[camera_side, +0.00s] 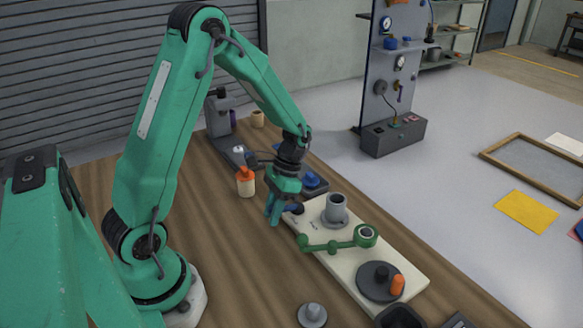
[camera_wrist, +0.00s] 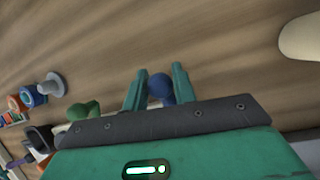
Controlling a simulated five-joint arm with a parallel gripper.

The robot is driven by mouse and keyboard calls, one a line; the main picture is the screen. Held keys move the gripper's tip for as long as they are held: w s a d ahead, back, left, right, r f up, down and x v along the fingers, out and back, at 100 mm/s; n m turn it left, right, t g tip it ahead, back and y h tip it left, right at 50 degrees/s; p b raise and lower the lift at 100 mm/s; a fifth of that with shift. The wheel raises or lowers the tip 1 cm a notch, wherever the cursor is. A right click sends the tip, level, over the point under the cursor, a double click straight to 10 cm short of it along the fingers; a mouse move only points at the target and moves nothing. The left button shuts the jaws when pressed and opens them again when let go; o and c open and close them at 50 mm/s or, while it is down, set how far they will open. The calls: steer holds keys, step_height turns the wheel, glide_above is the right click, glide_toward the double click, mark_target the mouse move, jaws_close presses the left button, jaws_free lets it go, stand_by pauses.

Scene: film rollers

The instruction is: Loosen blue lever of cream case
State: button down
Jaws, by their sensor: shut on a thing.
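The cream case (camera_side: 345,266) lies flat on the wooden table in the side view. Its blue lever (camera_side: 293,208) is at the far-left end, partly hidden by my gripper. My gripper (camera_side: 273,212) points down at that end, with its fingers at the lever. In the wrist view, the lever's rounded blue end (camera_wrist: 160,88) sits between the two green fingers of my gripper (camera_wrist: 158,72). My gripper is shut on the blue lever. The lever's pivot is hard to make out.
The case also carries a grey cylinder (camera_side: 336,208), a green lever (camera_side: 340,243) and a dark disc (camera_side: 375,284) with an orange knob (camera_side: 397,285). An orange-topped bottle (camera_side: 245,182) stands left of my gripper.

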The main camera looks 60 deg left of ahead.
steer(key=shift+w+d+n, duration=0.1)
steer(key=shift+d+n, duration=0.35)
steer(key=shift+n, duration=0.15)
steer(key=c, duration=1.2)
jaws_free()
steer(key=shift+o, duration=0.2)
steer(key=shift+r, duration=0.15)
steer(key=shift+v, duration=3.8)
